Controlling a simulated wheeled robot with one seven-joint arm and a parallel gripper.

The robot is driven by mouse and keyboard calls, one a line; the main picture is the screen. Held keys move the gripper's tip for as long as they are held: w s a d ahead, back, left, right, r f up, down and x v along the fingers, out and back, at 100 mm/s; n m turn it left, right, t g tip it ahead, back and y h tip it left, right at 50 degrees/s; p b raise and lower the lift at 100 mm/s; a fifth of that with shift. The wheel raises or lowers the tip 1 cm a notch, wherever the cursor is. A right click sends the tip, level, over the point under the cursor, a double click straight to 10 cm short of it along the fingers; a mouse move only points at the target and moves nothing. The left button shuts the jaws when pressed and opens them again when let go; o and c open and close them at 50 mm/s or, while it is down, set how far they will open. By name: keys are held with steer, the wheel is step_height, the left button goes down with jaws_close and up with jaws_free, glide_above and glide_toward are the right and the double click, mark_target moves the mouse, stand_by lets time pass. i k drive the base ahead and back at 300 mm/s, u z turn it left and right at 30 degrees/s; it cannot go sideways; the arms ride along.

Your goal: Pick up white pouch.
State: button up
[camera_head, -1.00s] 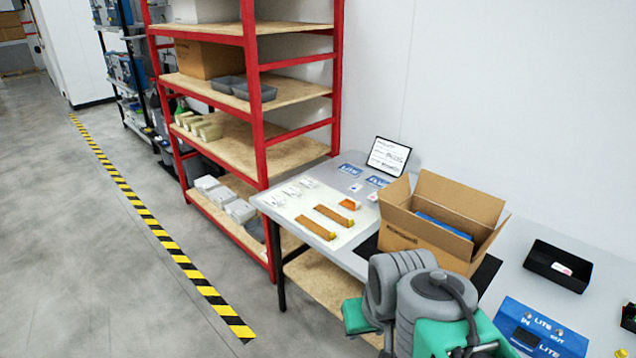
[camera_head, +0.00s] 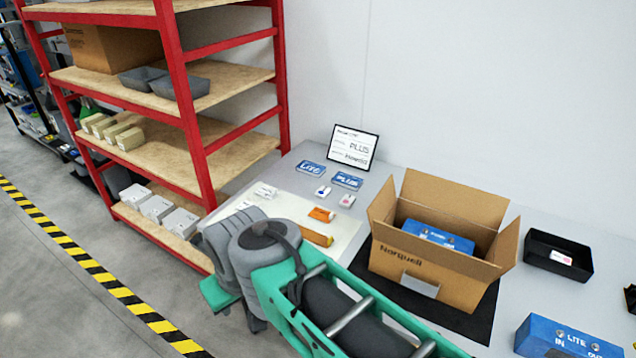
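Small white packets that look like pouches lie at the left end of a pale mat (camera_head: 346,226) on the grey table. One white pouch (camera_head: 265,191) shows clearly near the mat's back left. Another white shape (camera_head: 244,206) is partly hidden by my grey and green arm, which crosses in front of the mat. My gripper's fingers cannot be made out. I cannot tell where they are relative to the pouches.
An orange item (camera_head: 321,214) and an orange-brown pack (camera_head: 317,236) lie on the mat. A cardboard box (camera_head: 428,262) holding a blue unit (camera_head: 437,236) stands right of it. A sign (camera_head: 353,147) stands behind. A red shelf (camera_head: 190,110) rises at left.

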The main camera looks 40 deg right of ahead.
mark_target(323, 192)
steer(key=z, duration=0.25)
steer(key=i, duration=0.9)
steer(key=z, duration=1.1)
steer(key=i, duration=0.7)
steer(key=z, duration=0.5)
